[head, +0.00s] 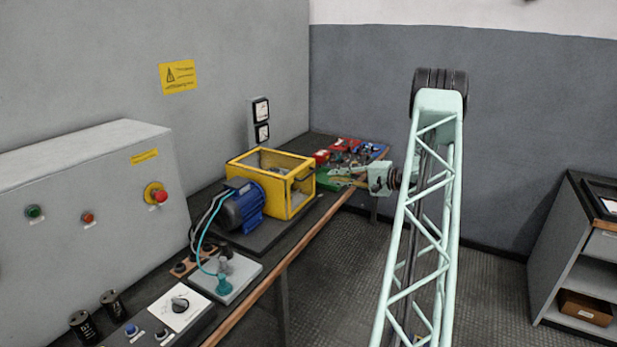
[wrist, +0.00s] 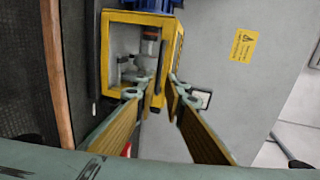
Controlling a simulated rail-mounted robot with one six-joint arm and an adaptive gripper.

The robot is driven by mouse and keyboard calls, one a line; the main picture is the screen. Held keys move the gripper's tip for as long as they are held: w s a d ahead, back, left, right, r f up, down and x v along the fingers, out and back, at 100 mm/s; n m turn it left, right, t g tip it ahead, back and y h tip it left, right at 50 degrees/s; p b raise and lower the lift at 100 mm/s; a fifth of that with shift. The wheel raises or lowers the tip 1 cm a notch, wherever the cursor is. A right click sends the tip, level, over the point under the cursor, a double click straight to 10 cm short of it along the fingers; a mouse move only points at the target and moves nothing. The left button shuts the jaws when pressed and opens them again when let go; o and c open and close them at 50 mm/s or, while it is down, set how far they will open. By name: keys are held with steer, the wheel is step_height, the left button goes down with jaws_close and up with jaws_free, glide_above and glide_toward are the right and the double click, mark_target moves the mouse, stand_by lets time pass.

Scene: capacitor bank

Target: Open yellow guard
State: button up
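The yellow guard (head: 291,198) is a box-shaped yellow frame with see-through panels, standing on the bench beside a blue motor (head: 241,206). It looks closed, though its panels are hard to make out. In the wrist view the yellow guard (wrist: 119,92) fills the upper middle, with metal parts visible inside. My gripper (wrist: 160,82) is open and empty. Its fingers point toward the guard's near end, with one yellow edge showing between the tips. Contact cannot be told. In the head view my gripper (head: 332,180) is just right of the guard, partly lost against the green parts behind.
A grey control cabinet (head: 85,215) with a red button (head: 160,196) stands at left. Red and blue items (head: 350,148) lie on the bench behind my gripper. A meter box (head: 260,120) is on the wall. The floor to the right is open, up to a shelf unit (head: 583,260).

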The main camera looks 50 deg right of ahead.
mark_target(310, 175)
steer(key=shift+b+x, duration=0.9)
steer(key=shift+x, duration=5.8)
steer(key=shift+c, duration=0.5)
jaws_close()
